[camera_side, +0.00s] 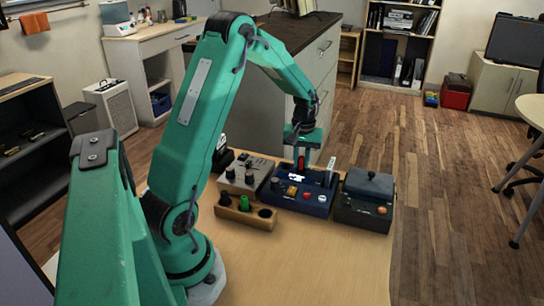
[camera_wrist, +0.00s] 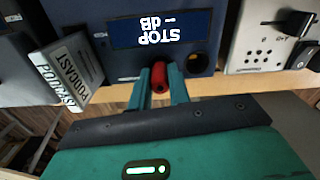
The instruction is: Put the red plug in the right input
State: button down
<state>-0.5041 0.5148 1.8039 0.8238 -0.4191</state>
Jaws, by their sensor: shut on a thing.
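The red plug (camera_wrist: 168,76) is between the two fingers of my gripper (camera_wrist: 162,92), which is shut on it. In the side view the plug (camera_side: 300,162) stands upright under my gripper (camera_side: 301,158), at the far side of the blue device (camera_side: 307,201). In the wrist view the blue device (camera_wrist: 108,62) has a lit screen (camera_wrist: 160,29) reading "STOP -- dB" upside down. A dark round input (camera_wrist: 197,63) shows empty to the right of the plug. Any input beneath the plug is hidden, and I cannot tell whether its tip is inside one.
A wooden block (camera_side: 238,217) with a green plug (camera_side: 244,203) stands in front. A grey knobbed box (camera_side: 249,166) is left of the device, a black box (camera_side: 367,208) right. A card (camera_wrist: 62,75) stands close left in the wrist view. The front tabletop is clear.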

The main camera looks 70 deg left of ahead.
aim_at(302, 157)
jog(key=shift+f, duration=0.2)
jog(key=c, duration=1.6)
grip_release()
jog(key=shift+r, duration=0.1)
jog(key=shift+r, duration=5.35)
jog(key=shift+d+r, duration=0.1)
jog(key=shift+r, duration=0.05)
